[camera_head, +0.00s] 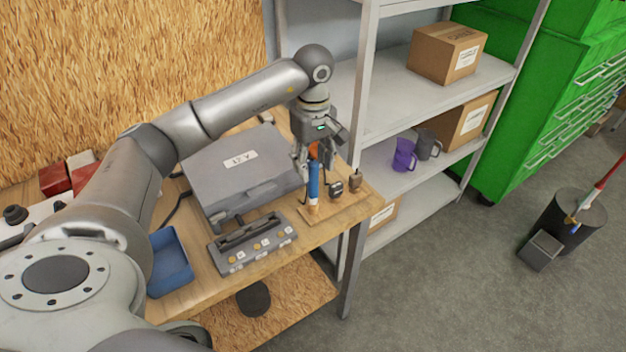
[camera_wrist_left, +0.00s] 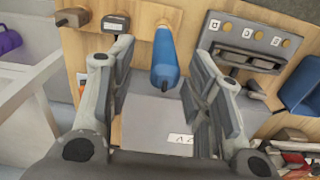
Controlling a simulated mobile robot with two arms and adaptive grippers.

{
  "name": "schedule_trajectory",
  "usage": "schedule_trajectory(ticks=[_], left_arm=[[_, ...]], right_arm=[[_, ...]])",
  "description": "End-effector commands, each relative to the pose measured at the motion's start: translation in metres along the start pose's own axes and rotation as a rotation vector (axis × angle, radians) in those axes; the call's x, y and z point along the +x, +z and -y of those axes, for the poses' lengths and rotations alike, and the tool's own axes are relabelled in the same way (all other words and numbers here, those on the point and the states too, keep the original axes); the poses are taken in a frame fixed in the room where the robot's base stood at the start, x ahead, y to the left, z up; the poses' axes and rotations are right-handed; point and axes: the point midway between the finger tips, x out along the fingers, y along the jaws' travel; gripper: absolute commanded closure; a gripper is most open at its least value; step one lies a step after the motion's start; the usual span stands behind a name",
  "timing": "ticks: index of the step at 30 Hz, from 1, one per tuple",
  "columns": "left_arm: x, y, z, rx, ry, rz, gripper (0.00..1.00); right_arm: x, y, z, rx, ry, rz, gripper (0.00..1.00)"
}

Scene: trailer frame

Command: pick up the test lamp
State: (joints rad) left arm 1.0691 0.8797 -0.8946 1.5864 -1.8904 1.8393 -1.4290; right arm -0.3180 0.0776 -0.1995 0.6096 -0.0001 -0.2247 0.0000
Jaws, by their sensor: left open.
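My left gripper (camera_head: 316,168) points down from above, open, around the tool's upper part. In the left wrist view the blue handle (camera_wrist_left: 164,62) lies between the two spread fingers (camera_wrist_left: 160,75), with a visible gap on each side. My right gripper is not in view.
Two small dark-headed items (camera_head: 336,188) stand on the board right of the tool. A grey case (camera_head: 215,170) marked 12 V, a grey switch panel (camera_head: 250,243) and a blue tray (camera_head: 170,264) are close by on the bench. A metal shelf post (camera_head: 362,90) rises behind the gripper.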

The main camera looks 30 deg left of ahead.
Motion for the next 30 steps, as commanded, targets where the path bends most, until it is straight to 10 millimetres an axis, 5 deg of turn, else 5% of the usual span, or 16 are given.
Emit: schedule_trajectory(ticks=[12, 23, 30], left_arm=[[0.039, 0.008, 0.007, 0.000, -0.003, 0.003, 0.54], [0.054, 0.007, 0.006, 0.001, 0.001, 0.001, 0.54], [0.054, 0.007, 0.006, 0.000, 0.001, 0.001, 0.81]], right_arm=[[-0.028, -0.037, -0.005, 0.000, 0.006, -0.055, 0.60], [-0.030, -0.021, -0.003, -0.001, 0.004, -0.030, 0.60], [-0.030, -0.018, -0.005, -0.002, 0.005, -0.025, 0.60]])
